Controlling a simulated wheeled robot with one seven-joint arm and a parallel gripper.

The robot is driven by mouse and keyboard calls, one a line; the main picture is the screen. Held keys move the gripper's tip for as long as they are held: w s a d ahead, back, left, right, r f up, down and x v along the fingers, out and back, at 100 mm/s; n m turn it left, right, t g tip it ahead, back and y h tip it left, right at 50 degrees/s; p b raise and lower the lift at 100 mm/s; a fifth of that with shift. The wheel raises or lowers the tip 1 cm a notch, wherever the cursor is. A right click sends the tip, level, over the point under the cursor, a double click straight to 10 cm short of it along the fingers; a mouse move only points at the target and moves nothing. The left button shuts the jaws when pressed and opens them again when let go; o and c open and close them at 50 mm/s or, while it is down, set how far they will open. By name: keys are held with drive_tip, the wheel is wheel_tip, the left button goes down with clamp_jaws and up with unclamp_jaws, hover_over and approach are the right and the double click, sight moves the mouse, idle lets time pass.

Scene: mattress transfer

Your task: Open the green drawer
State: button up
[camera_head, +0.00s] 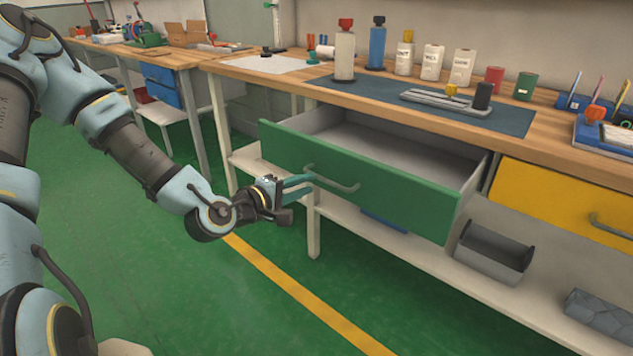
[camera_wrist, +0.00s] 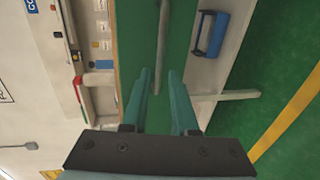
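The green drawer (camera_head: 375,182) is pulled well out of the bench, and its grey interior shows from above. Its grey bar handle (camera_head: 340,186) is on the front face. My gripper (camera_head: 308,180) is at the left end of the handle, in front of the drawer. In the wrist view, the two teal fingers of my gripper (camera_wrist: 161,75) are spread apart, with the handle (camera_wrist: 162,45) lined up in the gap between them. Gaps show on both sides of the bar, and I cannot tell whether either finger touches it. The green front (camera_wrist: 132,40) fills the upper middle there.
A yellow drawer (camera_head: 550,203) is shut to the right. The wooden worktop (camera_head: 570,135) above holds bottles and cans. A lower shelf (camera_head: 400,248) carries a grey bin (camera_head: 490,257). Green floor with a yellow line (camera_head: 300,292) is clear in front.

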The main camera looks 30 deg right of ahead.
drive_tip(key=p+v, duration=0.1)
drive_tip(key=v, duration=0.3)
drive_tip(key=shift+a, duration=0.2)
idle(0.3)
drive_tip(key=w+a+r+m+y+p, duration=0.1)
drive_tip(key=w+a+m+y+p, duration=0.4)
drive_tip(key=a, duration=0.6)
drive_tip(key=w+a+r+y+p, duration=0.1)
drive_tip(key=w+a+y+p, duration=0.1)
drive_tip(key=a+y, duration=0.7)
drive_tip(key=s+a+r+g+p, duration=0.1)
drive_tip(key=s+a+r+p, duration=0.1)
drive_tip(key=a+r, duration=0.5)
drive_tip(key=s+a+r+g+p, duration=0.1)
drive_tip(key=s+a+r, duration=0.1)
drive_tip(key=a+r, duration=0.5)
drive_tip(key=shift+s+a+n+y+p, duration=0.3)
drive_tip(key=shift+n+y+p, duration=0.05)
drive_tip(key=shift+n+y, duration=0.05)
